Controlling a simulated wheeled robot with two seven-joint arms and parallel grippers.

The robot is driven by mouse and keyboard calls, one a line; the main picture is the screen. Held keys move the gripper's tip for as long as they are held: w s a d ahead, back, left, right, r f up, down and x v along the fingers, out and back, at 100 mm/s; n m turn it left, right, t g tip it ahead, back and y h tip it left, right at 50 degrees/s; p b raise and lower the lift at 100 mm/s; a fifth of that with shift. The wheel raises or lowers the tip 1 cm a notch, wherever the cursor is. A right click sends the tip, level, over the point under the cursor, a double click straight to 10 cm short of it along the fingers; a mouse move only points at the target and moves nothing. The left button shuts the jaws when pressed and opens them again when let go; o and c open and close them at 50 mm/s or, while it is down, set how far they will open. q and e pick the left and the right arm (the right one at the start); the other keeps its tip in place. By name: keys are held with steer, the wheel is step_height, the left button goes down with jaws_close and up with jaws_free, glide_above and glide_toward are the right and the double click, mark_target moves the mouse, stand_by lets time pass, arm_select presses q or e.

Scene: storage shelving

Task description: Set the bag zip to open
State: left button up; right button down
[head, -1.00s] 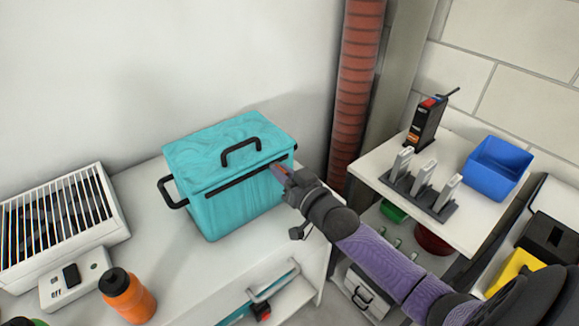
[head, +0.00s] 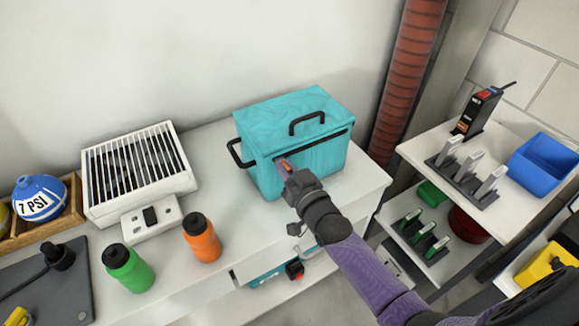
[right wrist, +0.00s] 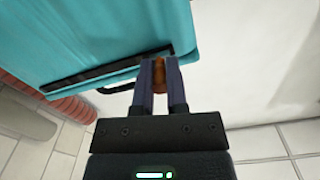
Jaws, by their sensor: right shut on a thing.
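The teal bag (head: 297,100) stands upright on the white counter, with a black handle on its lid and another on its left side. A dark zip strip (head: 325,141) runs across its upper front; it also shows in the right wrist view (right wrist: 95,74). My right gripper (head: 286,165) is at the left end of this strip. In the right wrist view, my right gripper (right wrist: 159,66) is shut on a small orange zip pull (right wrist: 159,75) close to the bag's front. The fingers partly hide the pull. My left gripper is out of view.
An orange bottle (head: 202,240), a green bottle (head: 130,270) and a white slatted heater (head: 185,180) stand left of the bag. A shelf unit (head: 415,153) with a blue bin (head: 541,165) stands at the right. Clear counter lies between bag and heater.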

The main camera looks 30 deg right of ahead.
steer(key=shift+a, duration=0.1)
steer(key=c, duration=0.6)
jaws_free()
steer(key=shift+c, duration=0.2)
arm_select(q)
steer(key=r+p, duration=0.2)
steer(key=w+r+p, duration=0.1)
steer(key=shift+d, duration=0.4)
arm_select(e)
steer(key=s, duration=1)
steer(key=shift+d, duration=0.35)
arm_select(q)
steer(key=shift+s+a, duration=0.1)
